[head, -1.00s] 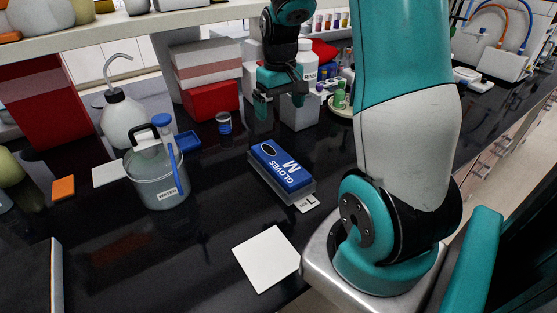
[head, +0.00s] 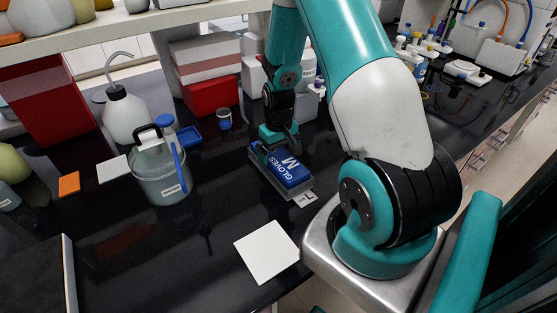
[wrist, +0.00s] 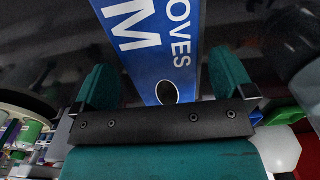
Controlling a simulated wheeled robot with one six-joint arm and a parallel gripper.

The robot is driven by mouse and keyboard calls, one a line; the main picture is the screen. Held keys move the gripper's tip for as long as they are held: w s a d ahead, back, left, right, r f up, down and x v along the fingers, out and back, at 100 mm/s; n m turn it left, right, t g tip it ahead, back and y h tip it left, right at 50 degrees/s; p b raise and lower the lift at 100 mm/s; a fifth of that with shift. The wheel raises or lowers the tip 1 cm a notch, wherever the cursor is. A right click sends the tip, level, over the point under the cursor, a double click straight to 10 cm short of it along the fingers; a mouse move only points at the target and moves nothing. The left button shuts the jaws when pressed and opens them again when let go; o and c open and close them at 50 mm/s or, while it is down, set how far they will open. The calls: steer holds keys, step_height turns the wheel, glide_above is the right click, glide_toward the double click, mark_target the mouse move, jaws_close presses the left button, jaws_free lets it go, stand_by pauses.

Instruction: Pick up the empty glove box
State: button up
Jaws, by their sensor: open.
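The glove box (head: 286,170) is blue with white "GLOVES" and "M" lettering. It lies in a grey holder (head: 266,183) on the black bench, with a small white "L" label at its near end. In the wrist view its blue top (wrist: 158,50) fills the upper middle, with a dark oval opening near my gripper. My gripper (head: 279,150) is over the far end of the box, pointing down. In the wrist view its two teal fingers (wrist: 166,85) are apart, one on each side of the box. Whether they touch it I cannot tell.
A red box (head: 212,94) and a blue-lidded jar (head: 224,119) stand behind. A white sheet (head: 267,251) lies in front.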

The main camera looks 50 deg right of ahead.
steer(key=shift+f, duration=0.7)
steer(key=c, duration=0.8)
steer(key=shift+r, duration=0.15)
